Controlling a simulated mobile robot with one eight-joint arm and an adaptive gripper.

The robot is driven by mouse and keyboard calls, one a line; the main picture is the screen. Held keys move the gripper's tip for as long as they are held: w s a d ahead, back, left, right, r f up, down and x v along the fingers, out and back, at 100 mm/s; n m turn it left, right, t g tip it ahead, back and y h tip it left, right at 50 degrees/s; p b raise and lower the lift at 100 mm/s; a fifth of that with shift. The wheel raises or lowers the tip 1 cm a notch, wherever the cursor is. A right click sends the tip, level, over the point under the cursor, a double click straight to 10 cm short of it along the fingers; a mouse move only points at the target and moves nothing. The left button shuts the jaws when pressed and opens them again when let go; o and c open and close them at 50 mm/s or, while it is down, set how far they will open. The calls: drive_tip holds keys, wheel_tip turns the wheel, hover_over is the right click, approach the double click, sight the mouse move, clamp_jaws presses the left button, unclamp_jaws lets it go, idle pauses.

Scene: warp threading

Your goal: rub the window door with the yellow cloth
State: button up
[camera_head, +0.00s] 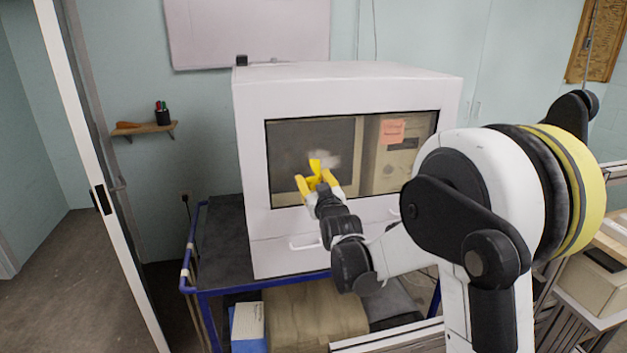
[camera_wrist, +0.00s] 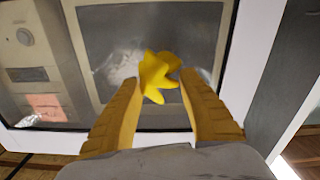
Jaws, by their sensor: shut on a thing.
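The window door (camera_head: 286,147) is a dark glass pane in the front of a white cabinet (camera_head: 345,85). A whitish smudge (camera_head: 326,158) shows on the glass in the head view. It also shows beside the cloth in the wrist view (camera_wrist: 122,66). The yellow cloth (camera_wrist: 157,76) is crumpled between the fingertips, in front of the pane. My gripper (camera_head: 318,184) is shut on the cloth. The cloth overlaps the lower edge of the smudge in the head view. I cannot tell whether it touches the glass.
An orange note (camera_head: 392,131) is at the pane's right. A white handle (camera_head: 305,245) sticks out below the pane. The cabinet stands on a cart with a blue frame (camera_head: 203,293). A small shelf (camera_head: 143,128) with a pen cup is on the left wall.

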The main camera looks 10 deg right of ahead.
sight(313, 170)
drive_tip(key=shift+w, duration=0.8)
drive_tip(key=shift+s, duration=0.15)
drive_tip(key=shift+w+r+p, duration=0.2)
drive_tip(key=shift+r+p, duration=0.45)
drive_tip(key=shift+r, duration=0.6)
drive_tip(key=shift+s, duration=0.1)
drive_tip(key=shift+s+f, duration=0.15)
drive_tip(key=shift+s, duration=2.75)
drive_tip(key=shift+s, duration=1.5)
